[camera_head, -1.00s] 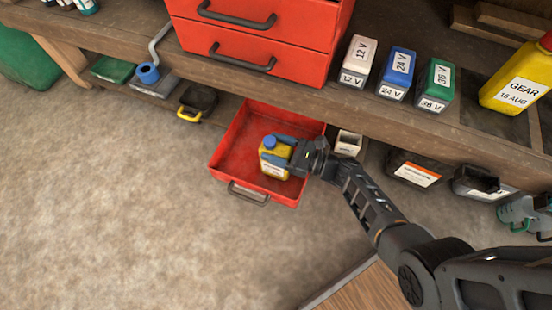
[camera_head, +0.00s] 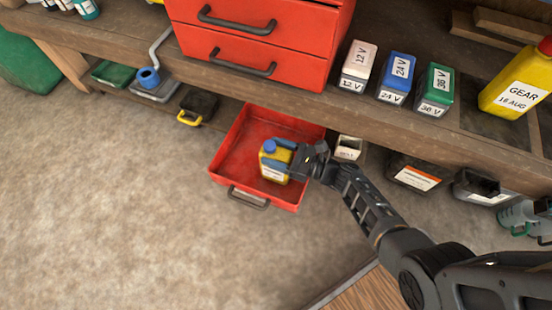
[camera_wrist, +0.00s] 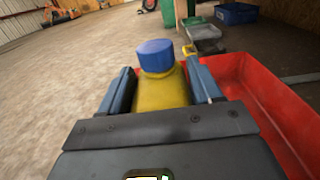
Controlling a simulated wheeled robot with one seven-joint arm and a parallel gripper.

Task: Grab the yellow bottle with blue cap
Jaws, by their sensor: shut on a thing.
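The yellow bottle with blue cap (camera_head: 272,166) is upright in the head view, at the red open drawer (camera_head: 228,158) below the bench. My gripper (camera_head: 278,155) reaches it from the right and is shut on it, with one finger on each side. In the wrist view the yellow bottle (camera_wrist: 160,92) stands between the two blue-grey fingers of my gripper (camera_wrist: 158,90), its blue cap above them. The bottle's lower part is hidden in the wrist view. I cannot tell whether its base touches the drawer floor.
A small white box (camera_head: 348,148) and a black case (camera_head: 412,175) sit right of the drawer. A yellow-handled black container (camera_head: 198,106) is left. The floor in front is clear.

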